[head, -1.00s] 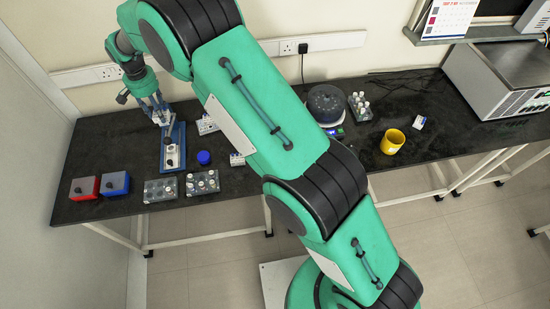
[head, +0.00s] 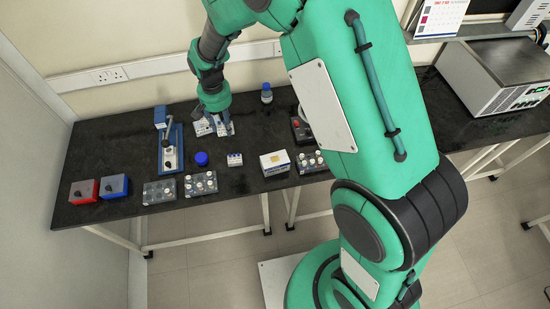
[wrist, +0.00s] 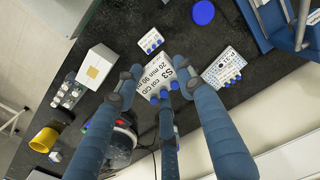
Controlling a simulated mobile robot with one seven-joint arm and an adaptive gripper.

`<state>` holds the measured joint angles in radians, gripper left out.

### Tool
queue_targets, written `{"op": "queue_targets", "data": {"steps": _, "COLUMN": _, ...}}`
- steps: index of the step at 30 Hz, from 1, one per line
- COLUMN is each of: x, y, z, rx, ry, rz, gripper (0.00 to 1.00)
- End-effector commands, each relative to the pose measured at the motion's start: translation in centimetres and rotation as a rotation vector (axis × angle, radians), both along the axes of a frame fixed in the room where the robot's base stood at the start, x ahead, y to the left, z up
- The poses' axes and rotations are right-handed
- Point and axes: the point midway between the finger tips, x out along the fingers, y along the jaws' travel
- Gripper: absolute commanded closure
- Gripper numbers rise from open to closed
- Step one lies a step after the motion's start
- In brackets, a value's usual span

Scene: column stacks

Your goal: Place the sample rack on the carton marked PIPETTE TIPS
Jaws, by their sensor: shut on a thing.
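A small white rack with blue caps (wrist: 160,82), its label starting "S3", sits between the fingers of my gripper (wrist: 156,82) in the wrist view. My gripper is shut on it. In the head view my gripper (head: 220,127) is low over the back of the bench; I cannot tell whether the rack is lifted. A white carton with a yellow square on top (head: 275,162) stands to its right, nearer the front edge; it also shows in the wrist view (wrist: 97,68). Its marking is not legible. Its top is bare.
A similar white rack (wrist: 222,68) lies close beside the held one, another (head: 235,160) left of the carton. A blue-capped bottle (head: 266,95), a grey vial rack (head: 310,163) and a blue lever stand (head: 172,150) stand around.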

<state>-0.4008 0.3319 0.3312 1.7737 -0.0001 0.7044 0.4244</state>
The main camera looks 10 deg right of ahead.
Motion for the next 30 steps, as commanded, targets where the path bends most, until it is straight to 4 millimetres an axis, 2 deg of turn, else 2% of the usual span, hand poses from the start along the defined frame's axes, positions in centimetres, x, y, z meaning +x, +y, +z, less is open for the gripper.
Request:
{"op": "queue_targets", "data": {"steps": 1, "x": -1.0, "y": -1.3, "z": 0.1, "rx": 0.0, "ry": 0.001, "rz": -0.003, "gripper": 0.88}}
{"op": "queue_targets", "data": {"steps": 6, "x": -4.2, "y": -5.0, "z": -0.1, "rx": 0.0, "ry": 0.0, "rz": 0.0, "gripper": 0.88}}
{"op": "queue_targets", "data": {"steps": 18, "x": -13.0, "y": -12.8, "z": -0.9, "rx": 0.0, "ry": 0.0, "rz": 0.006, "gripper": 0.88}}
{"op": "queue_targets", "data": {"steps": 24, "x": -17.5, "y": -15.8, "z": -1.3, "rx": 0.0, "ry": 0.0, "rz": 0.011, "gripper": 0.88}}
{"op": "queue_targets", "data": {"steps": 30, "x": -20.6, "y": -17.6, "z": -1.8, "rx": 0.0, "ry": 0.0, "rz": 0.014, "gripper": 0.88}}
